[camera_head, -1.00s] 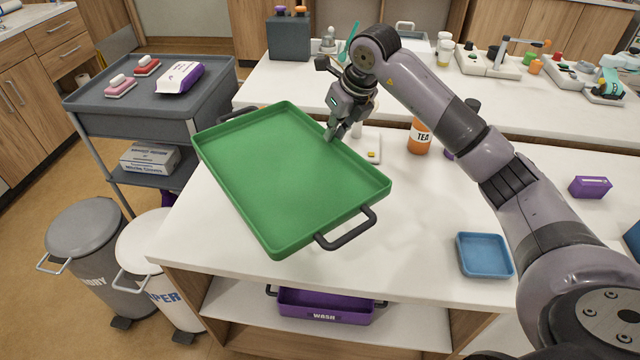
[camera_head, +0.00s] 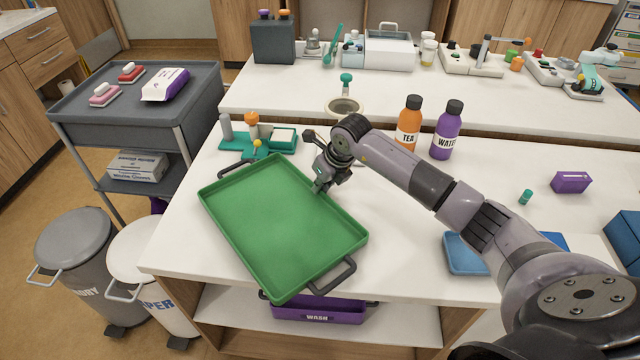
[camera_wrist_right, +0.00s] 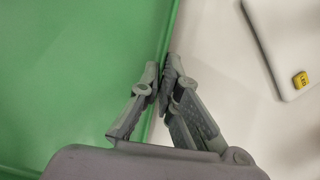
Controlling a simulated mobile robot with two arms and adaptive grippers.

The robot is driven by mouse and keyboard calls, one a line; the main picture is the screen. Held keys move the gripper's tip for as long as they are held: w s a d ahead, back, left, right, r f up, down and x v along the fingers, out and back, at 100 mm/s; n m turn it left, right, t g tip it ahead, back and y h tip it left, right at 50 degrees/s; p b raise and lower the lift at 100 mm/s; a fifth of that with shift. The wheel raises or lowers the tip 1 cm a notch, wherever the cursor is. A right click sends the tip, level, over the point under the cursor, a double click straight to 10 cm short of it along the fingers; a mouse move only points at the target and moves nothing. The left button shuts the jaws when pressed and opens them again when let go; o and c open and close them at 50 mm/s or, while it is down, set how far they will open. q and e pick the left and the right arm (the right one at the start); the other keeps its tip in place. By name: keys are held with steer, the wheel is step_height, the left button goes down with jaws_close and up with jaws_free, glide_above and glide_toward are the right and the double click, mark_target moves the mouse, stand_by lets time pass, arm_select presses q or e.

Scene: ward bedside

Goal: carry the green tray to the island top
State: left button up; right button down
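The green tray (camera_head: 284,232), with a dark handle at each end, is over the near left part of the white island top (camera_head: 400,215). It looks flat and low, on or just above the surface; I cannot tell which. Its near corner reaches past the island's front edge. My right gripper (camera_head: 318,188) is at the tray's right long rim. In the right wrist view, its fingers (camera_wrist_right: 163,82) are closed on the rim of the tray (camera_wrist_right: 75,75), one finger on each side. The tray looks empty. My left gripper is not in view.
A teal rack (camera_head: 258,143) stands just behind the tray. An orange tea bottle (camera_head: 408,125) and a purple water bottle (camera_head: 447,132) stand at the back. A blue tray (camera_head: 466,254) lies to the right. A purple wash bin (camera_head: 318,311) is on the shelf below.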

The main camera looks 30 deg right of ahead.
steer(key=c, duration=2.2)
jaws_free()
steer(key=shift+f, duration=0.1)
steer(key=o, duration=0.4)
steer(key=b+v, duration=0.1)
steer(key=v, duration=1.1)
